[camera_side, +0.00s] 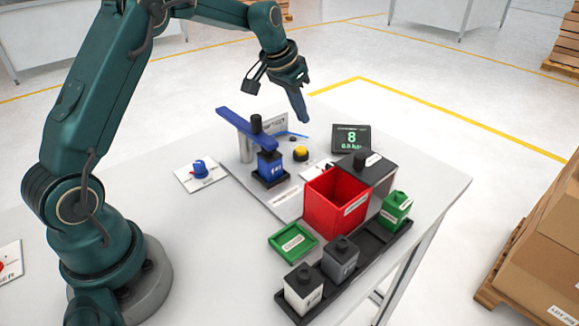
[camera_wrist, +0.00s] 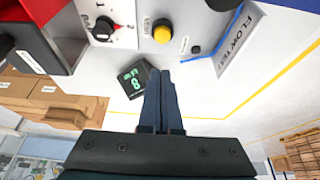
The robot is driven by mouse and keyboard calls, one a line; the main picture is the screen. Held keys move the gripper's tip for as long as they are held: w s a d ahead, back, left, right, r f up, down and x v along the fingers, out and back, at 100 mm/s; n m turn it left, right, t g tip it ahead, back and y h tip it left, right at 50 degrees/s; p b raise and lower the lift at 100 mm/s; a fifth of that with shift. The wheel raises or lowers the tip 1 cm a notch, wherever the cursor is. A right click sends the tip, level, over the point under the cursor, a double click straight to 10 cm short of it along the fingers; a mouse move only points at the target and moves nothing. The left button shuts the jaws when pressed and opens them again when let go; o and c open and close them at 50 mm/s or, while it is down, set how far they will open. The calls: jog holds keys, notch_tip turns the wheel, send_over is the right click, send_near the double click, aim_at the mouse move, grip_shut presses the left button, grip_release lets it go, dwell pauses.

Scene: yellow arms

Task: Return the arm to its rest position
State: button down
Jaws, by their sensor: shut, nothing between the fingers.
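My gripper (camera_side: 303,118) hangs in the air above the back of the white table (camera_side: 190,225), pointing down. Its two dark fingers are together with nothing between them. The closed fingers (camera_wrist: 160,75) also show in the wrist view, in front of the small black display (camera_wrist: 136,82). In the side view, that display (camera_side: 351,138) reads a green 8 and stands to the right of the gripper. The yellow button (camera_side: 301,154) is below the gripper, and the two are apart.
A blue press-like fixture (camera_side: 248,131), a red open bin (camera_side: 334,196) and a grey box with a black lid (camera_side: 384,172) stand close by. A black tray (camera_side: 366,252) holds small green, grey and white containers. A blue knob (camera_side: 201,169) sits at left. Open air surrounds the gripper.

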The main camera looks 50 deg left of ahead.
jog(key=s+d+r+m+t, duration=0.1)
jog(key=s+d+r, duration=0.3)
jog(key=r, duration=0.2)
jog(key=s+d+r+m+t, duration=0.1)
jog(key=s+d+r, duration=0.35)
jog(key=r, duration=0.25)
jog(key=s+d+f+n, duration=0.1)
jog(key=s+f, duration=0.3)
jog(key=s, duration=0.5)
jog(key=s+d+f+n+g, duration=0.1)
jog(key=s+f, duration=0.2)
jog(key=s, duration=0.6)
jog(key=shift+s+f, duration=0.25)
jog(key=shift+f, duration=0.1)
